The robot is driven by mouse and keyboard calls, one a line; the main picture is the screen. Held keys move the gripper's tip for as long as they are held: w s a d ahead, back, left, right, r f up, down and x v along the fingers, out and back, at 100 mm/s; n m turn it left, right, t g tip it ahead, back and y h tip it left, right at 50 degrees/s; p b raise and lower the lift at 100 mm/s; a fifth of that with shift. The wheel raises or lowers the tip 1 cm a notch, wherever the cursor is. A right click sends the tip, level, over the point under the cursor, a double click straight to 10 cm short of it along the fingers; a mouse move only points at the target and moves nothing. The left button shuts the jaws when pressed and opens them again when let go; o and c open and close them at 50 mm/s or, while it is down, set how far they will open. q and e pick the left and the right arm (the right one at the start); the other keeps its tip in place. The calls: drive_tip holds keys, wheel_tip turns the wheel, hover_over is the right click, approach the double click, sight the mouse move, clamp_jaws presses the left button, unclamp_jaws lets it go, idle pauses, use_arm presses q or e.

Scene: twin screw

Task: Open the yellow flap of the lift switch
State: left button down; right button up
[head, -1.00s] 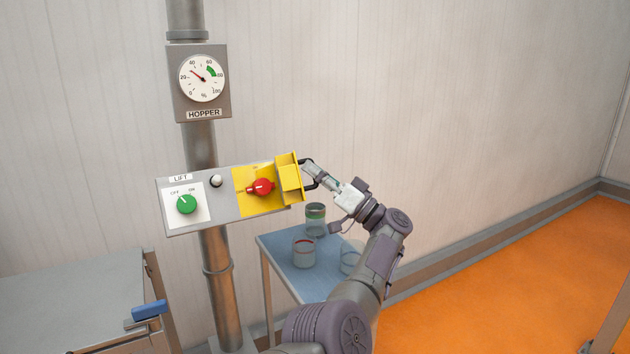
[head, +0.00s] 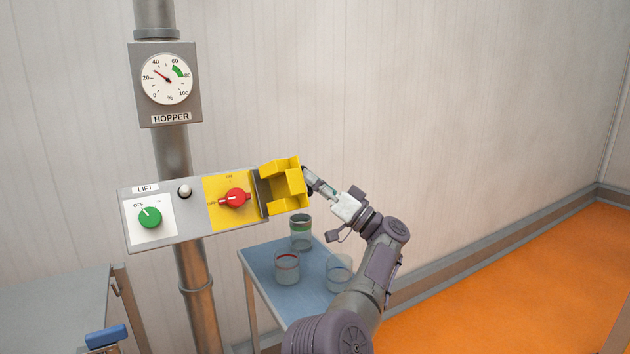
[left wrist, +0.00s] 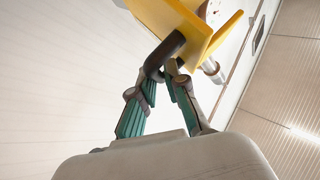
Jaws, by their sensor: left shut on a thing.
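The yellow flap (head: 284,187) stands swung out to the right of the lift switch, with its hollow inside facing the head camera. The red knob (head: 235,198) on its yellow plate (head: 218,216) shows uncovered. My left gripper (head: 308,181) is at the flap's right side. In the left wrist view the yellow flap (left wrist: 204,28) is at the top, and my left gripper (left wrist: 163,66) is shut on its dark handle (left wrist: 166,48). The handle is mostly hidden in the head view. My right gripper is not in view.
The grey lift panel (head: 178,226) also carries a green knob (head: 150,217) and a pale button (head: 185,191). A hopper gauge (head: 166,79) hangs above on the pipe (head: 172,154). A blue-topped table (head: 262,262) with several jars stands below my left arm. Orange floor lies clear at the right.

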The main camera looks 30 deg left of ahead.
use_arm(q)
drive_tip(key=shift+a+r+g, duration=0.3)
drive_tip(key=shift+a+r, duration=0.05)
drive_tip(key=shift+a, duration=0.05)
drive_tip(key=c, duration=1.5)
unclamp_jaws()
drive_tip(key=shift+s+a+f, duration=0.15)
drive_tip(key=shift+a, duration=0.05)
drive_tip(key=r, duration=0.8)
drive_tip(key=shift+s+r, duration=0.2)
drive_tip(key=shift+r, duration=0.2)
drive_tip(key=shift+w+d+r, duration=0.15)
drive_tip(key=shift+w+r, duration=0.15)
drive_tip(key=shift+r, duration=0.35)
drive_tip(key=shift+d, duration=0.1)
